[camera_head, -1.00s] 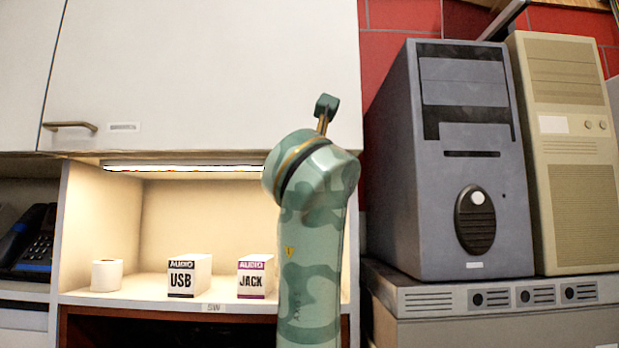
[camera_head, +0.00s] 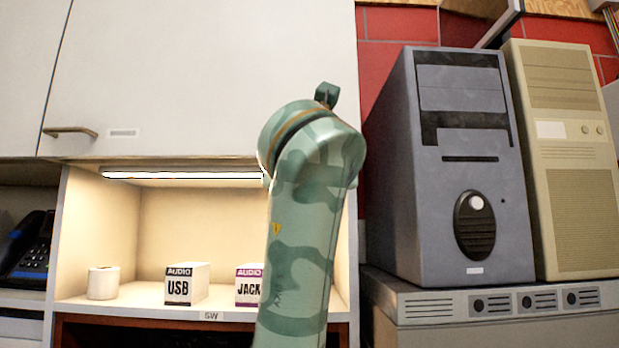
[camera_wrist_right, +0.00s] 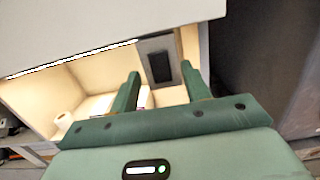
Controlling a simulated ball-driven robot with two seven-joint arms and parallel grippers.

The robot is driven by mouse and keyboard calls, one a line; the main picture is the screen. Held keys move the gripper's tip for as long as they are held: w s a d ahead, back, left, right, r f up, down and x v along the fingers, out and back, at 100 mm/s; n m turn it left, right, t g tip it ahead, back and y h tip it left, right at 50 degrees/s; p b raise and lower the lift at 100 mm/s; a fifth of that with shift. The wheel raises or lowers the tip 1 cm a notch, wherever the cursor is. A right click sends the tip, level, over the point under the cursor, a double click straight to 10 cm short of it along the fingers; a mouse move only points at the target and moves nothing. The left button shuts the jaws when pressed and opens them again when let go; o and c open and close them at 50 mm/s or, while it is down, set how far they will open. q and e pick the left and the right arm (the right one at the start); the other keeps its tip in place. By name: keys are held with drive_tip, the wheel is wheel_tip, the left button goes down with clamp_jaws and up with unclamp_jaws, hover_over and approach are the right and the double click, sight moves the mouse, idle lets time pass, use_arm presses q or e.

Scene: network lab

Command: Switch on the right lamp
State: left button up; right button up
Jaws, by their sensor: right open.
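The lamp is a bright white light strip (camera_head: 181,175) under the wall cabinet, glowing over the shelf niche. It also shows in the right wrist view (camera_wrist_right: 75,58). In that view a dark rocker switch (camera_wrist_right: 161,67) sits on a grey plate at the strip's right end. My right gripper (camera_wrist_right: 161,73) is open and empty, and the switch appears between its fingertips. I cannot tell whether they touch it. In the head view my right arm rises in front of the niche and hides the gripper and the switch. My left gripper is in neither view.
The niche holds a white roll (camera_head: 103,283), an AUDIO USB box (camera_head: 187,284) and an AUDIO JACK box (camera_head: 247,287), partly behind my arm. A grey computer tower (camera_head: 445,170) and a beige tower (camera_head: 568,160) stand close at right. A phone (camera_head: 28,250) is at left.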

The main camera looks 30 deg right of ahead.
drive_tip(key=b+v, duration=0.6)
drive_tip(key=v, duration=0.7)
drive_tip(key=shift+s+a, duration=0.3)
drive_tip(key=shift+a, duration=0.15)
